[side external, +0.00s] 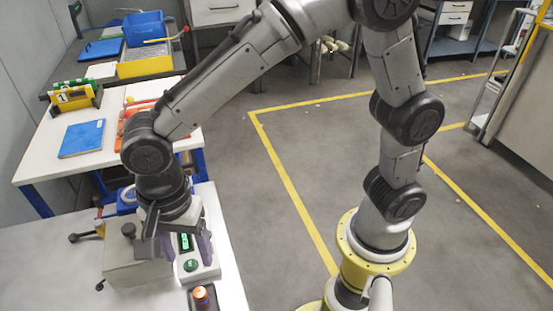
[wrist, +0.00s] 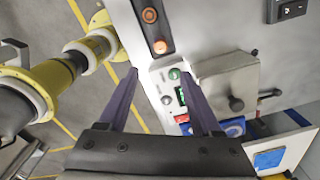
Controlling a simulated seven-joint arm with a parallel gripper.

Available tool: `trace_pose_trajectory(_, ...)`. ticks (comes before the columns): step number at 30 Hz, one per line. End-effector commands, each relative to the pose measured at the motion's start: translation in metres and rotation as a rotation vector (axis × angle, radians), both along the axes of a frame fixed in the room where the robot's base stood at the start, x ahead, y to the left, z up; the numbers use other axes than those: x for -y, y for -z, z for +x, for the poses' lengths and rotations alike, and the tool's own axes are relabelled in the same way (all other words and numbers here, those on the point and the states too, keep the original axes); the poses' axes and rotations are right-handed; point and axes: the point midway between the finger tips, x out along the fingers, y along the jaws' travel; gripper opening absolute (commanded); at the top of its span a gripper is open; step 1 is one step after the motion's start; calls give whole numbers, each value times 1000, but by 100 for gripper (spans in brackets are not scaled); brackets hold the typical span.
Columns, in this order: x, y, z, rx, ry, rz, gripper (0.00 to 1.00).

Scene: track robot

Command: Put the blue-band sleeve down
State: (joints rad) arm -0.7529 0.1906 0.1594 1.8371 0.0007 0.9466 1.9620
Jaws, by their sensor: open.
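My gripper (side external: 185,254) is open, with its two purple fingers pointing down over the white bench, in front of a panel with a green display. In the wrist view the fingers of my gripper (wrist: 161,68) are spread apart, and no sleeve shows between them. I cannot clearly make out the blue-band sleeve. A round blue and white thing (side external: 127,198) stands behind my wrist in the side view. A blue thing also shows beyond the right finger in the wrist view (wrist: 233,127). I cannot tell whether either is the sleeve.
A white panel with a green button (side external: 191,265) is close to the fingers. A grey box with a dark knob (side external: 138,266) stands left of it. A dark tray (wrist: 142,20) holds two copper-orange pieces (wrist: 160,46). A blue binder (side external: 82,138) lies on the table behind.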

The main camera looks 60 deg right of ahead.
Motion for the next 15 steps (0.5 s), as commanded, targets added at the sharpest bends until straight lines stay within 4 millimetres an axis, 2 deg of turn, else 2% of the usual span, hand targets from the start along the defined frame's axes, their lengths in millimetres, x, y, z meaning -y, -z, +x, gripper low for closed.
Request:
trace_pose_trajectory(5,53,-36,5,71,-160,41,66)
trace_pose_trajectory(8,96,-59,0,136,-307,50,66)
trace_pose_trajectory(11,136,-77,-12,207,-462,37,66)
trace_pose_trajectory(15,186,-93,-38,303,-678,-20,66)
